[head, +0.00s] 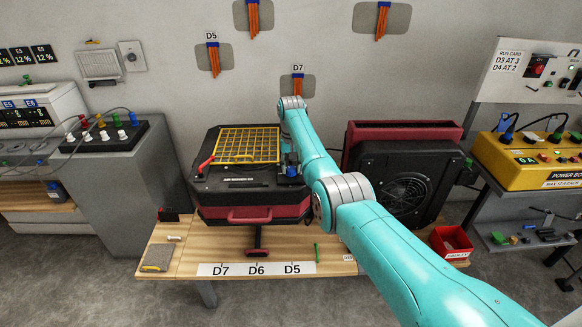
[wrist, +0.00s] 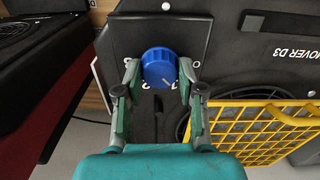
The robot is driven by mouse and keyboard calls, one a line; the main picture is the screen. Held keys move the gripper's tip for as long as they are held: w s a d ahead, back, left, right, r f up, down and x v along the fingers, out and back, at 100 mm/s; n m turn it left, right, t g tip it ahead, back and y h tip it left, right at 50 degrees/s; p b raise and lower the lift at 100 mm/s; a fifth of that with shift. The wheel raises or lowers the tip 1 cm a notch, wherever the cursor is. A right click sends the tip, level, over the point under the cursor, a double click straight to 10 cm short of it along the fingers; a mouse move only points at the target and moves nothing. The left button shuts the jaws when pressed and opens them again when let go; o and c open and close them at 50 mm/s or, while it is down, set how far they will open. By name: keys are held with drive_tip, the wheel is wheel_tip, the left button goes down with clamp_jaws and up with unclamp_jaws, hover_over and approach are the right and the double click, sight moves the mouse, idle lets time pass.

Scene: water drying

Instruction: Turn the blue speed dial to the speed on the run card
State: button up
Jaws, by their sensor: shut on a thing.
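The blue speed dial (wrist: 158,67) sits on the black sloped panel of the machine labelled "MOVER D3" (wrist: 298,49). My gripper (wrist: 158,70) is shut on the dial, one finger on each side. A short white mark shows on the dial's lower right face. In the head view the dial (head: 292,158) is small, at the right edge of the black air mover (head: 215,186), below my arm. The run card (head: 510,60) reads "D3 AT 3" and "D4 AT 2".
A yellow grille (head: 250,146) covers the mover's top; it also shows beside my right finger in the wrist view (wrist: 265,128). A second mover with a fan (head: 408,190) stands to the right. The wooden table (head: 195,240) has a strip labelled D7, D6, D5 (head: 256,269).

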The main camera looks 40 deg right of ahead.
sight(291, 168)
drive_tip(key=m, duration=1.3)
drive_tip(key=shift+m, duration=0.4)
drive_tip(key=m, duration=1.2)
drive_tip(key=shift+m, duration=0.4)
drive_tip(key=o, duration=1.1)
drive_tip(key=shift+o, duration=0.2)
drive_tip(key=shift+r, duration=0.1)
wheel_tip(291, 168, up, 12)
